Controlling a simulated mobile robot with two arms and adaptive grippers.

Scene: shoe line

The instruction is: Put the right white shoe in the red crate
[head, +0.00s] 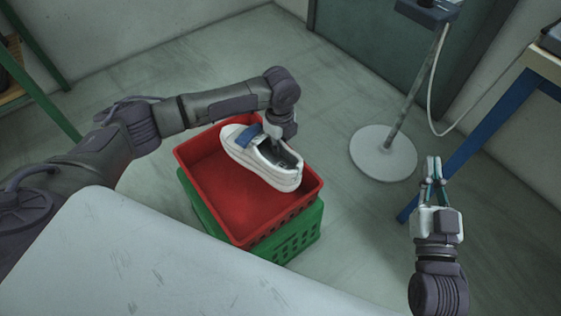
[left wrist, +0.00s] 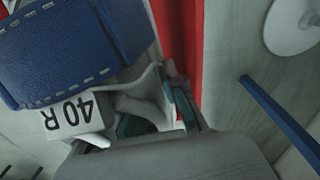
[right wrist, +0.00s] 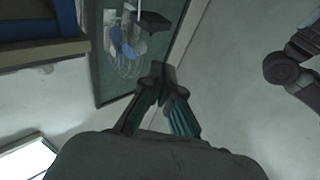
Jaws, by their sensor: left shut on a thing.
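A white shoe (head: 270,162) with a blue strap is above the red crate (head: 186,152) in the head view. In the left wrist view the shoe's blue strap (left wrist: 75,45) and a white tag reading "40 R" (left wrist: 75,113) fill the left side. My left gripper (head: 276,143) is shut on the shoe at its opening; the fingertips are partly hidden by the shoe. The red crate also shows as a strip in the left wrist view (left wrist: 186,40). My right gripper (head: 431,168) is empty, away to the right of the crate, with its fingertips close together.
The red crate sits on a green crate (head: 290,238). A pale table edge (head: 150,260) is in front. A stand with a round white base (head: 383,153) and a blue table leg (head: 485,130) are at the right. Open floor lies between.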

